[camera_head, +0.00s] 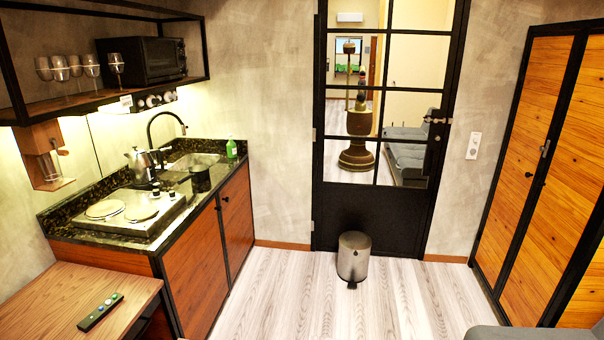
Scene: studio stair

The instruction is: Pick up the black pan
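A small dark object (200,179), possibly the black pan, stands at the front of the kitchen counter (120,226), just right of the hotplate and in front of the sink. A silver kettle (138,164) stands behind the hotplate (128,211), to the left of the dark object. My gripper is not in view.
A wooden table (60,291) with a remote (100,312) stands at lower left. A shelf with glasses and a black oven (146,60) hangs over the counter. A bin (353,258) stands before the glazed door (375,215). The floor (290,300) between counter and wardrobe (535,170) is clear.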

